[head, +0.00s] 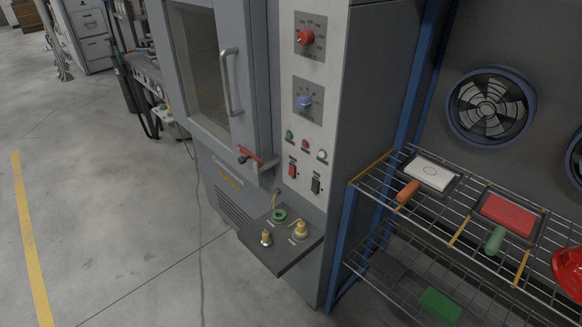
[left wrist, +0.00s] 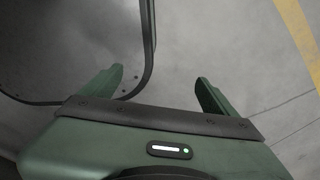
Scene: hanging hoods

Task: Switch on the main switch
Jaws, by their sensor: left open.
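A tall grey cabinet machine stands in the middle of the head view. Several small round buttons sit lower down. Beneath them are a red switch (head: 292,170) and a black switch (head: 315,185); no label reads clearly enough to tell the main switch. My left gripper (left wrist: 160,74) shows in the left wrist view, open and empty above the floor. Neither gripper shows in the head view, so both are away from the panel there.
A door with a handle (head: 231,82) and a red-handled latch (head: 250,156) is left of the panel. A shelf with fittings (head: 281,258) juts out below it. A wire rack (head: 374,188) with trays stands at right. Open floor (head: 110,190) lies at left.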

